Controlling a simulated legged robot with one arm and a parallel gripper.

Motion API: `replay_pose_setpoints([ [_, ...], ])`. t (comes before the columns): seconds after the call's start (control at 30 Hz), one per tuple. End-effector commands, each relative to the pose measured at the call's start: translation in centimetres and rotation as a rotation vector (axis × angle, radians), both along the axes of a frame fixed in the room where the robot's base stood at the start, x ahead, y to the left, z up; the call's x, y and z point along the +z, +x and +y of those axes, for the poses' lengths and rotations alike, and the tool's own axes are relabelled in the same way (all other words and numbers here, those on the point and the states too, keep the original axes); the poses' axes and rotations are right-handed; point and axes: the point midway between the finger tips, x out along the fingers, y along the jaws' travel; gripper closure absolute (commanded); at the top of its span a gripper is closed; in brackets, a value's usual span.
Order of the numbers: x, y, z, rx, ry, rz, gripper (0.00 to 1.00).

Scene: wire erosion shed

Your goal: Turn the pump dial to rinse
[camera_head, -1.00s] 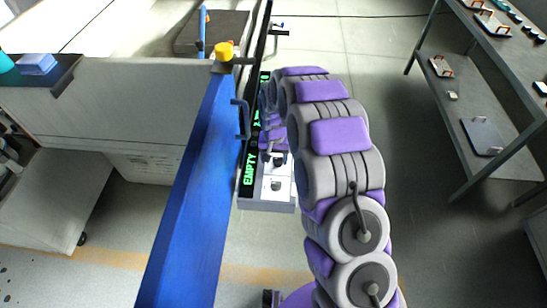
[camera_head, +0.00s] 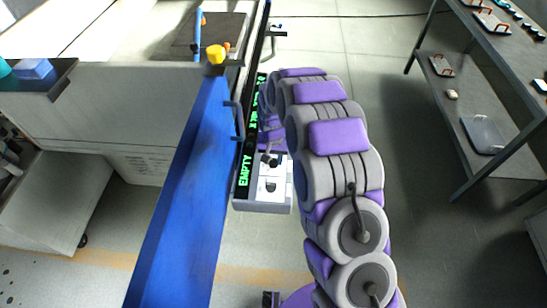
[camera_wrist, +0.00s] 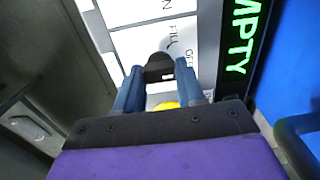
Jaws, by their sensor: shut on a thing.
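A black dial (camera_wrist: 160,66) sits on a white label panel in the wrist view, with "FILL" and part of "OFF" printed beside it. My gripper (camera_wrist: 160,70) has its two blue fingers on either side of the dial, closed on it. A yellow round part (camera_wrist: 165,105) shows low between the fingers, mostly hidden. The dial's pointer setting is hard to read. In the head view, the control panel (camera_head: 243,205) has dark knobs on its white face; my arm reaches over it and my gripper there is small and partly hidden.
A green "EMPTY" display (camera_head: 244,170) runs along the panel's left side. A blue panel (camera_head: 185,190) with a handle and yellow knob (camera_head: 215,54) stands close on the left. A grey shelf (camera_head: 470,80) with several small items is at right. Floor between is clear.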

Motion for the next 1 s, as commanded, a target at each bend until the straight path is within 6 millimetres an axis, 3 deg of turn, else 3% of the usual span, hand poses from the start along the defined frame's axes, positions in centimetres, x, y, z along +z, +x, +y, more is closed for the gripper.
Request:
replay_pose_setpoints([
  [0.37, 0.15, -0.08, -0.04, -0.110, -0.002, 0.003, 0.92],
  [1.0, 0.21, -0.03, -0.01, -0.673, -0.002, 0.001, 0.92],
])
